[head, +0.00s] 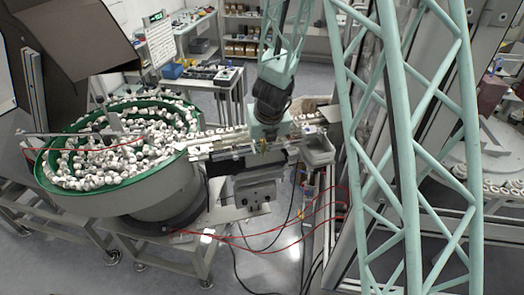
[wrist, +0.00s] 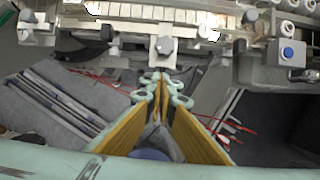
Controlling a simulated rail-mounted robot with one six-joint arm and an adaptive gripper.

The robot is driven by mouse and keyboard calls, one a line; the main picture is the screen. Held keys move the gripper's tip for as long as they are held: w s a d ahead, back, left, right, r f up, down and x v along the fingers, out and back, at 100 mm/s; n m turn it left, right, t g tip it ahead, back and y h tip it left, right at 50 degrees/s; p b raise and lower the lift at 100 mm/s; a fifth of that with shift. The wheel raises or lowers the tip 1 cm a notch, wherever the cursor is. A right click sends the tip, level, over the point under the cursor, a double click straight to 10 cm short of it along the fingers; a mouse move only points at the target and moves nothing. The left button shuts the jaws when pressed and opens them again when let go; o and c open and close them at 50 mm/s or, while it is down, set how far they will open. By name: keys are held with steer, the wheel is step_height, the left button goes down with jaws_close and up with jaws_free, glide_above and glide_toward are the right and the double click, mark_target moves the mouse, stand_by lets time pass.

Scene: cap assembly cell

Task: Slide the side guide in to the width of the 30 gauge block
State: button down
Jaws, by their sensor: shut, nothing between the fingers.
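My gripper (wrist: 160,80) has yellow-sided fingers with pale green tips. The tips are together, with nothing between them. I cannot make out the 30 gauge block in either view.
A green-rimmed bowl (head: 180,172) full of white caps stands left of the track (head: 222,138). A metal block with a blue button (wrist: 288,52) is at the track's right in the wrist view. Red cables (head: 270,245) hang below.

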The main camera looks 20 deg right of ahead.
steer(key=s+r+p, duration=0.4)
steer(key=s+r, duration=0.5)
steer(key=shift+a, duration=0.15)
stand_by(1.2)
steer(key=shift+r, duration=0.15)
steer(key=shift+s, duration=0.2)
steer(key=shift+s+f+b, duration=0.15)
steer(key=shift+s+b, duration=0.35)
steer(key=shift+b, duration=0.2)
steer(key=shift+s+f+b, duration=0.15)
steer(key=shift+s+b, duration=0.35)
steer(key=shift+b, duration=0.2)
steer(key=shift+f, duration=0.15)
